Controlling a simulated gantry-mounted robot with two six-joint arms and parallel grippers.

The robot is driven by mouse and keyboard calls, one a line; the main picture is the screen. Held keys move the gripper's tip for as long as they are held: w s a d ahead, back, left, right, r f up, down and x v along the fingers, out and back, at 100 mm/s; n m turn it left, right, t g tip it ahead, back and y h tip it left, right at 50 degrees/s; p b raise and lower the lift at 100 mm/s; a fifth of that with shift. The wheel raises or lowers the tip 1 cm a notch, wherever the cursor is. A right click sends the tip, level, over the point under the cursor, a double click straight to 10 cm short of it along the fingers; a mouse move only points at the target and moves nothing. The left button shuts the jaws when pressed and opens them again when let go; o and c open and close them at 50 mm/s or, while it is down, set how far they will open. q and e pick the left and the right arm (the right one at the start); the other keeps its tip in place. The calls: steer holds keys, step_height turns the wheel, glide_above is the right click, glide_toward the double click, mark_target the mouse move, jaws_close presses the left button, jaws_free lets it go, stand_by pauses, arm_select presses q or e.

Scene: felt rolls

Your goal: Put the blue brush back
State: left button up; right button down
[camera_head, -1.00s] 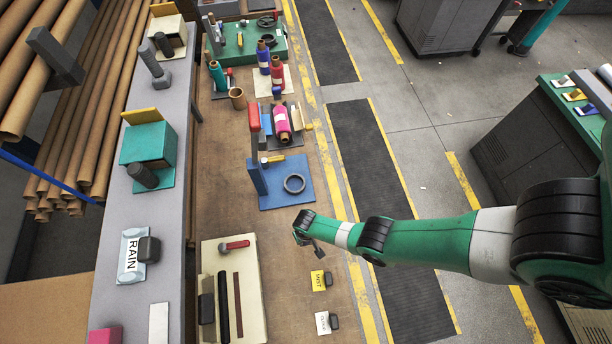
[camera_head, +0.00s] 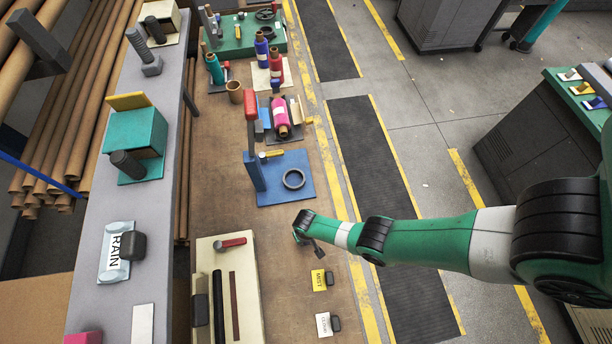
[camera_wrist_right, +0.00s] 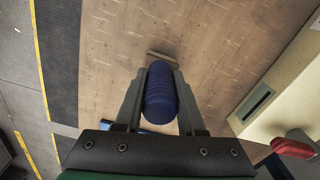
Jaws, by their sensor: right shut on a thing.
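In the right wrist view, a rounded blue handle (camera_wrist_right: 160,95), which looks like the blue brush, is between the two fingers of my right gripper (camera_wrist_right: 160,88). The gripper is shut on it. A thin pale strip shows just beyond its far end; I cannot tell whether it belongs to the brush. In the head view my right gripper (camera_head: 308,238) hangs over the right part of the wooden bench (camera_head: 285,225), in front of the blue stand. The brush is too small to make out clearly there. My left gripper is not in view.
A blue stand (camera_head: 300,160) with a dark ring is behind the gripper. Yellow (camera_head: 319,280) and white cards lie in front. A green-topped cabinet (camera_head: 560,85) at right holds small white, yellow and blue items.

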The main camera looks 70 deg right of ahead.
steer(key=shift+f+b, duration=0.35)
steer(key=shift+f, duration=0.05)
steer(key=shift+c, duration=2.2)
jaws_free()
